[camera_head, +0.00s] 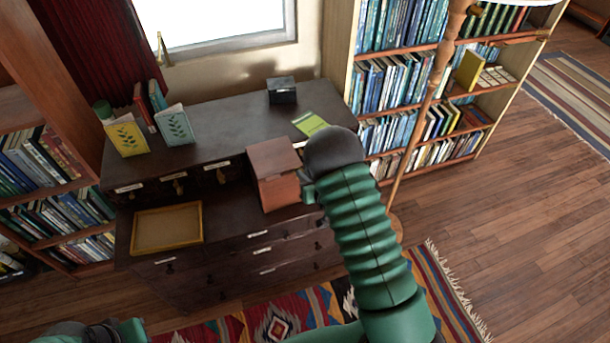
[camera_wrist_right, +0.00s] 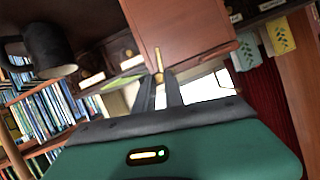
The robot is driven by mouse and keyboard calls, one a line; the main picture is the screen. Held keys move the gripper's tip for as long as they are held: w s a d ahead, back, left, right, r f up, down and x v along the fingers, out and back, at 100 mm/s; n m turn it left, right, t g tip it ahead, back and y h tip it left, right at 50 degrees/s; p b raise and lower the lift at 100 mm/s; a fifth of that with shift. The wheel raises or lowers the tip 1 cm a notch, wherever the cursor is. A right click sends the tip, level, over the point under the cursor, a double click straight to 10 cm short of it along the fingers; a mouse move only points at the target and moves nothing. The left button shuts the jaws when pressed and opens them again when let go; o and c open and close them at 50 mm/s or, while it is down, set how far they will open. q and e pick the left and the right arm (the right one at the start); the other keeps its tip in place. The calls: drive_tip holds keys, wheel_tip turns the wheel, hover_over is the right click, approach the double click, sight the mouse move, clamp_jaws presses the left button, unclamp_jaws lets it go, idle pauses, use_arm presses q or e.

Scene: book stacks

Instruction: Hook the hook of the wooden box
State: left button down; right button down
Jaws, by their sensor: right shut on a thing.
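The wooden box (camera_head: 275,175) is reddish brown and stands shut on the dark cabinet, left of my right wrist. In the right wrist view the box (camera_wrist_right: 185,30) is close above the fingers. A small brass hook (camera_wrist_right: 158,68) shows at the box's edge, between the fingertips. My right gripper (camera_wrist_right: 161,82) is shut on the hook. Whether the hook sits in a catch cannot be told. In the head view my right forearm and dark wrist hide the right fingers. My left gripper's fingers are not seen.
The dark cabinet (camera_head: 235,115) carries an empty wooden tray (camera_head: 167,228), a black box (camera_head: 282,91), a green booklet (camera_head: 310,123) and standing books (camera_head: 175,125). A dark mug-like object (camera_wrist_right: 48,50) shows in the wrist view. Bookshelves stand on both sides.

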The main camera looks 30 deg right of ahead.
drive_tip(key=shift+w+a+r+n+h+b, duration=0.1)
drive_tip(key=shift+a+n+h+b, duration=0.35)
drive_tip(key=shift+n+b, duration=0.3)
drive_tip(key=c, duration=1.4)
unclamp_jaws()
drive_tip(key=shift+c, duration=0.2)
